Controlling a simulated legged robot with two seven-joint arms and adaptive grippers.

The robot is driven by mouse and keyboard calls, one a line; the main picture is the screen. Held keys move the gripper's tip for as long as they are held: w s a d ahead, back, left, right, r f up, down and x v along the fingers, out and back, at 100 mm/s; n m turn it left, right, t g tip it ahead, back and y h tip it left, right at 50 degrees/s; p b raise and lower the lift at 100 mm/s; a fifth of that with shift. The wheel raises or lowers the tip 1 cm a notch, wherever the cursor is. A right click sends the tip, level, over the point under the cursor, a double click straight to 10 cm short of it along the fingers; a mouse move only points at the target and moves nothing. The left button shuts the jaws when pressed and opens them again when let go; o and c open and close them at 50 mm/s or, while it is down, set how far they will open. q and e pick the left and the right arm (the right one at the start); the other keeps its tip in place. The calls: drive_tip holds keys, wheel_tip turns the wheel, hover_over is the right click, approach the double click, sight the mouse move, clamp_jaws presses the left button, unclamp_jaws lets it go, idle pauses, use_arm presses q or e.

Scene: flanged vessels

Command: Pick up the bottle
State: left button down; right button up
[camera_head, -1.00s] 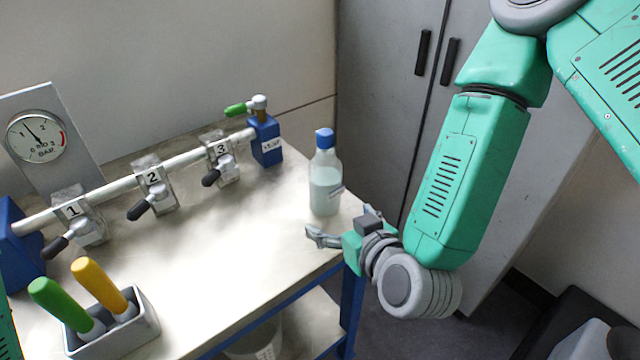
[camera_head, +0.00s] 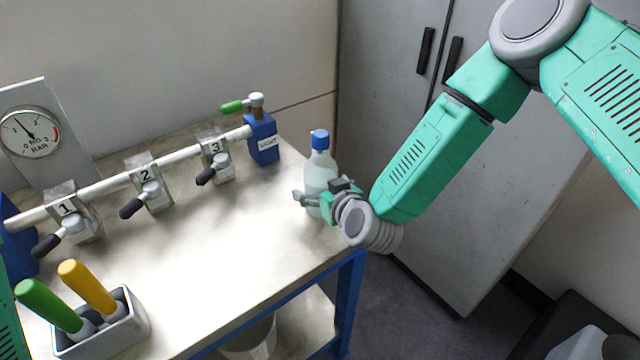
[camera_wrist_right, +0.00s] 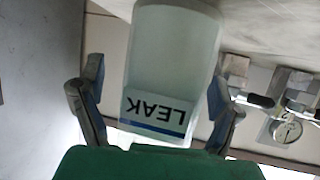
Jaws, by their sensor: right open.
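A clear bottle with a blue cap (camera_head: 319,168) stands upright near the right edge of the bench. My right gripper (camera_head: 308,200) is at the bottle's lower body, on its near side, and covers part of it. In the right wrist view, the bottle's pale body (camera_wrist_right: 172,65) with an upside-down "LEAK" label lies between the two spread fingers of my right gripper (camera_wrist_right: 155,100). Gaps show between the bottle and both fingers. The bottle's cap is out of that view. My left gripper is not in view.
A pipe with several numbered valves (camera_head: 150,168) runs along the back of the bench (camera_head: 225,270). A pressure gauge (camera_head: 30,132) stands at the left. A holder (camera_head: 125,330) with green and yellow handles is at the front left. Grey cabinets (camera_head: 385,130) stand behind.

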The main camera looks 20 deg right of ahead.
drive_tip(key=shift+d, duration=0.15)
drive_tip(key=shift+a, duration=0.2)
drive_tip(key=c, duration=1)
drive_tip(key=shift+a, duration=0.2)
drive_tip(key=c, duration=0.7)
drive_tip(key=shift+o, duration=0.2)
drive_tip(key=shift+a+r, duration=0.15)
drive_tip(key=shift+a, duration=0.1)
